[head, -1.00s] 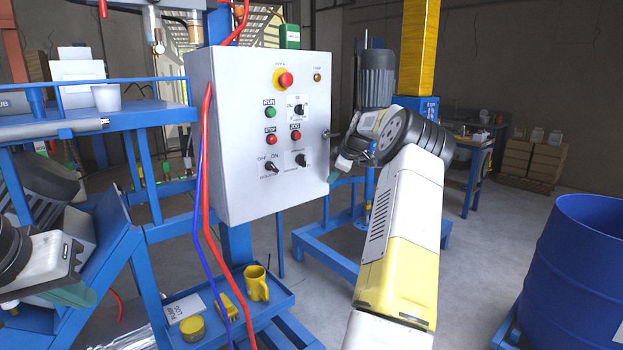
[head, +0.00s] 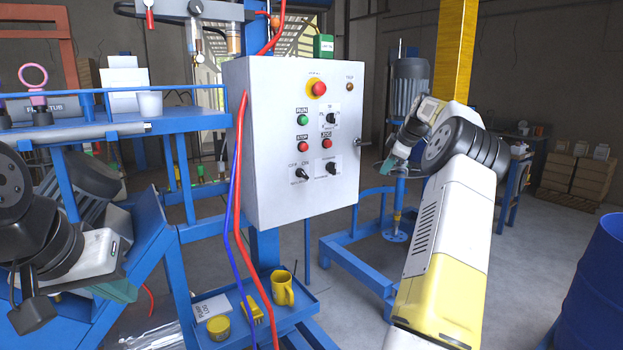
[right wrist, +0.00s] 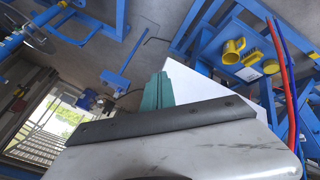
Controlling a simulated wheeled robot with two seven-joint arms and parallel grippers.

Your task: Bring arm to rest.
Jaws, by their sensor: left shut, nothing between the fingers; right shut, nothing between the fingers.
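My right arm rises from the lower right in the head view. Its gripper (head: 391,168) is small there, just right of the control cabinet (head: 292,205), with a gap between them. The gripper's teal fingers (right wrist: 158,92) are together and empty in the right wrist view. My left gripper (head: 117,291) is at the lower left of the head view, its teal fingertips showing beyond the white housing. It is shut and empty, in front of the blue frame. The cabinet carries a red emergency knob (head: 317,88), green and red buttons and several black selectors.
A blue tray (head: 300,305) below the cabinet holds a yellow mug (head: 282,289), a brush and a tin. Red and blue cables (head: 238,220) hang before the cabinet. A blue drum (head: 597,290) stands at right. Grey floor (head: 530,245) is clear between my right arm and the drum.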

